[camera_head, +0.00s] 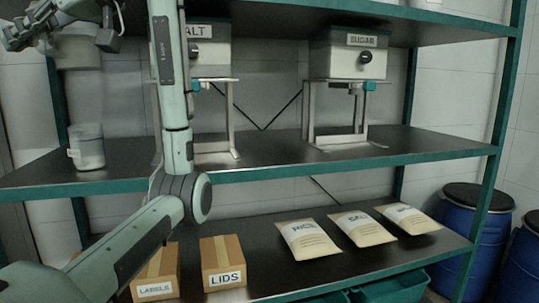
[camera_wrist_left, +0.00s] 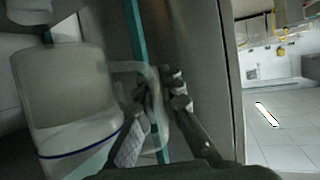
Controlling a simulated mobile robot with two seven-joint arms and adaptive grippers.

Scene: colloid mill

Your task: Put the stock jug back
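A pale, translucent jug (camera_wrist_left: 70,95) with a thin blue line fills the left of the left wrist view. Its loop handle (camera_wrist_left: 135,68) passes between the fingers of my left gripper (camera_wrist_left: 160,98), which look closed around it. In the head view my left gripper (camera_head: 62,28) is at the top left, at upper-shelf height, with a pale jug body (camera_head: 78,48) beside and below it, partly covered. A second pale jug (camera_head: 88,150) with a handle stands upright on the middle shelf below. No jug label is readable. My right gripper is not in view.
The middle shelf (camera_head: 270,155) bears salt and sugar dispensers (camera_head: 345,60) on stands. The bottom shelf holds LABELS and LIDS boxes (camera_head: 223,262) and several pouches (camera_head: 308,238). Blue drums (camera_head: 475,230) stand at right. The upper shelf's edge (camera_head: 440,18) runs overhead.

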